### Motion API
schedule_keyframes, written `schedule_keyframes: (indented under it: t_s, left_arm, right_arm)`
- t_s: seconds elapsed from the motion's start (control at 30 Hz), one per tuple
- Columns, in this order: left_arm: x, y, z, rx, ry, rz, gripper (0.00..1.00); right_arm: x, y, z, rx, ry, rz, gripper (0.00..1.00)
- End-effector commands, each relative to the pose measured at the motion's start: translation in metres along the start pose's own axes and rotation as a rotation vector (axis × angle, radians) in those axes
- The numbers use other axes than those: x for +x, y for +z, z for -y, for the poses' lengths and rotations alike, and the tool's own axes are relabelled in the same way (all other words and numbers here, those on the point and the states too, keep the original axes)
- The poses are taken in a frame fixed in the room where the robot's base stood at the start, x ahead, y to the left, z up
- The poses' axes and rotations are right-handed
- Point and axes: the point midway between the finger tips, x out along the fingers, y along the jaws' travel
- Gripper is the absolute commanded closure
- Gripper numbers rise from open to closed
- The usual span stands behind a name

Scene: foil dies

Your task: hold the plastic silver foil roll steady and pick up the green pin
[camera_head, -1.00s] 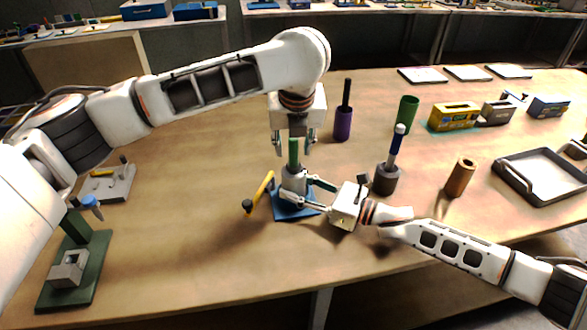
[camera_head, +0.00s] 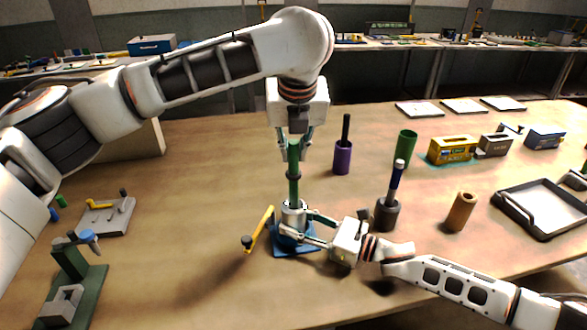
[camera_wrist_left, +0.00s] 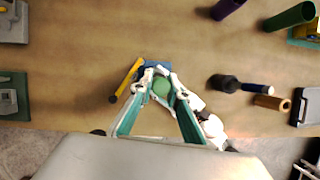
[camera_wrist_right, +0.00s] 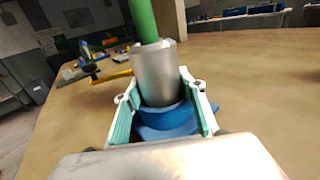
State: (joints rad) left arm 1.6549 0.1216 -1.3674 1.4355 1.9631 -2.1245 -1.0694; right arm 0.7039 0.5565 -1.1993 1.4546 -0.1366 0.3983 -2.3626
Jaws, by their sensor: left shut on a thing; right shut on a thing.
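The silver foil roll (camera_head: 294,214) stands upright on a blue base (camera_head: 290,250) near the middle of the table. My right gripper (camera_head: 298,223) is shut on the roll from the right; in the right wrist view its fingers sit on both sides of the silver cylinder (camera_wrist_right: 155,75). The green pin (camera_head: 294,190) stands upright above the roll, with a dark band partway along it. My left gripper (camera_head: 294,148) is shut on its upper part from above. The pin's lower end meets the roll's top; how much is inside is hidden. The left wrist view shows the pin end-on (camera_wrist_left: 161,87).
A yellow bar with a dark end (camera_head: 258,230) is just left of the base. A purple holder (camera_head: 343,158), a green tube (camera_head: 406,148), a dark holder with blue-handled tool (camera_head: 387,215) and a brown cylinder (camera_head: 461,211) stand to the right. A green fixture (camera_head: 82,284) is at left.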

Motion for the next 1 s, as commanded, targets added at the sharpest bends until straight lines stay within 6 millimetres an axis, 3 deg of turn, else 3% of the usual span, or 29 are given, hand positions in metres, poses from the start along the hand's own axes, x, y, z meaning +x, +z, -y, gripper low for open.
schedule_keyframes:
  t_s: [0.13,0.47,0.5,0.53,1.0]
  left_arm:
    - [-0.014,0.006,0.000,0.000,0.001,0.001,1.00]
    - [-0.017,0.007,0.000,0.001,0.001,-0.001,1.00]
    - [-0.017,0.007,0.000,0.000,0.001,-0.001,1.00]
    - [-0.017,0.007,0.000,0.000,0.000,-0.001,1.00]
    - [-0.017,0.007,0.000,0.000,0.000,0.000,1.00]
  right_arm:
    - [0.000,0.000,0.000,0.000,0.000,0.000,0.87]
    - [0.000,0.000,0.000,0.000,0.000,0.000,0.87]
    - [0.000,0.000,0.000,0.000,0.000,0.000,0.50]
    - [0.000,0.000,0.000,0.000,0.000,0.000,0.42]
    - [-0.009,-0.001,0.000,0.001,-0.001,-0.001,0.40]
